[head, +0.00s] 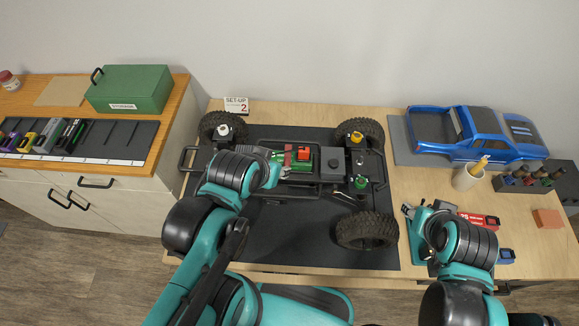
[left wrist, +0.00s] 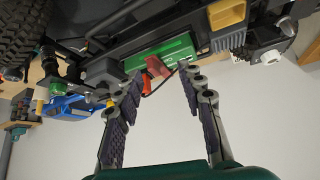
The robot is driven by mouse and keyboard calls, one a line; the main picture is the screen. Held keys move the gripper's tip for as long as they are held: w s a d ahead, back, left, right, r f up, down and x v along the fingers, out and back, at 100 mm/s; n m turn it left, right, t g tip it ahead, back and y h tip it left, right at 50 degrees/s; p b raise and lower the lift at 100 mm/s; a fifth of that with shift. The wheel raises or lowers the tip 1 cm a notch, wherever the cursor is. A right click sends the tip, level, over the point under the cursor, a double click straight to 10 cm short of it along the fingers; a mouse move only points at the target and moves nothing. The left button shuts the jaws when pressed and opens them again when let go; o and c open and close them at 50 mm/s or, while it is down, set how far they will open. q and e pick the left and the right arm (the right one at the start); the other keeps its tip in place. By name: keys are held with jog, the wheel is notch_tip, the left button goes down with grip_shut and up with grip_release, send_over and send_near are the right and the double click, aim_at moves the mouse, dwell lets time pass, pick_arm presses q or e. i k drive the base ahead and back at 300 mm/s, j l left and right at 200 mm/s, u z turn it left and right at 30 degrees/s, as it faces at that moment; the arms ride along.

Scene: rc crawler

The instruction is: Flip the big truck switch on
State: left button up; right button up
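The big truck is a bare black chassis (head: 332,172) with knobby tyres, standing on a dark mat (head: 290,240). My left gripper (head: 287,162) reaches in over the chassis beside this block. In the left wrist view, the left gripper (left wrist: 160,82) is open, with its fingers spread. A small red tab (left wrist: 157,66) on a green part (left wrist: 165,54) shows just beyond and between the fingertips; I cannot tell whether they touch it.
A blue truck body (head: 477,134) lies at the right, near a cup (head: 467,178) and a dark tool rack (head: 535,180). A red pack (head: 482,220) lies near the right gripper. A green box (head: 131,89) stands on the left counter. The front of the mat is clear.

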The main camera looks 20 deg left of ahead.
aim_at(273, 203)
jog(key=k+l+u, duration=0.1)
jog(key=l+u, duration=0.2)
jog(key=k+l+u, duration=0.15)
jog(key=l+u, duration=0.15)
jog(key=l, duration=0.2)
jog(key=k+l+u, duration=0.4)
jog(key=l+u, duration=0.2)
jog(key=l, duration=0.1)
